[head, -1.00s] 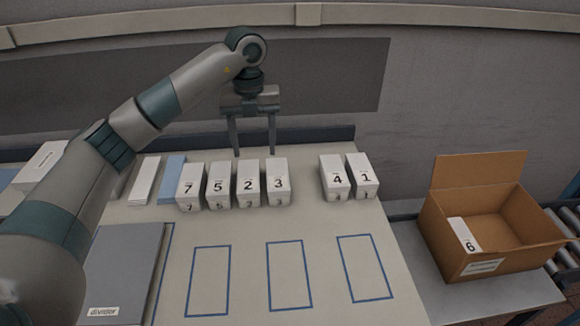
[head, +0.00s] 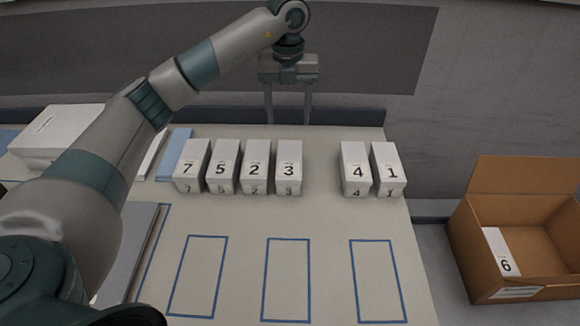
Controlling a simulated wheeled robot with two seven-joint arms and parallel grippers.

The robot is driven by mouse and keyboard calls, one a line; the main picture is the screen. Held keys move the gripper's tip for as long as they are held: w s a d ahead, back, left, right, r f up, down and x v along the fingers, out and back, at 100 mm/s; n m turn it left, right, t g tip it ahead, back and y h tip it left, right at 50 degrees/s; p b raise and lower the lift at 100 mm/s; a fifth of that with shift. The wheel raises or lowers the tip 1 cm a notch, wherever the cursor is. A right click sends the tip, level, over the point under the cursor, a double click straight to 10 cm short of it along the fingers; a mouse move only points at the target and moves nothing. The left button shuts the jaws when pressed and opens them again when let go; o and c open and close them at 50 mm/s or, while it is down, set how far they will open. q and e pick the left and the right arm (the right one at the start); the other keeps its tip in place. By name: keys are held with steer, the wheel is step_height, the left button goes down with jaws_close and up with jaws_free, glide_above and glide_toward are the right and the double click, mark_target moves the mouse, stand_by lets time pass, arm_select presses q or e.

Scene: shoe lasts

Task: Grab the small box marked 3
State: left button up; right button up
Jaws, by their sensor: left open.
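The small white box marked 3 (head: 289,162) stands on the table at the right end of a row with the boxes marked 7 (head: 192,160), 5 (head: 223,160) and 2 (head: 256,161). My left gripper (head: 288,122) is open and empty, fingers pointing down. In the picture it is just above the far end of box 3, with its fingertips near the table's back edge. Its exact height over the table is hard to tell. My right gripper is not in view.
Boxes 4 (head: 355,165) and 1 (head: 387,165) stand to the right, past a gap. A cardboard box (head: 470,255) holding a box marked 6 (head: 500,252) is at the far right. Blue outlined rectangles (head: 287,280) on the near table are empty. A grey divider (head: 125,250) lies at left.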

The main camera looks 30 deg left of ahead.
mark_target(289, 158)
arm_select(q)
step_height(289, 158, down, 12)
steer(key=p, duration=0.4)
steer(key=shift+r, duration=0.2)
steer(key=shift+w+f, duration=0.1)
steer(key=shift+f, duration=0.25)
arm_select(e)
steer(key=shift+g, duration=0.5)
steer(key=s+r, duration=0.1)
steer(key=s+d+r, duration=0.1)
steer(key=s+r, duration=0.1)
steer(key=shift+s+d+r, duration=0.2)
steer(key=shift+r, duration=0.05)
arm_select(q)
steer(key=shift+p, duration=0.3)
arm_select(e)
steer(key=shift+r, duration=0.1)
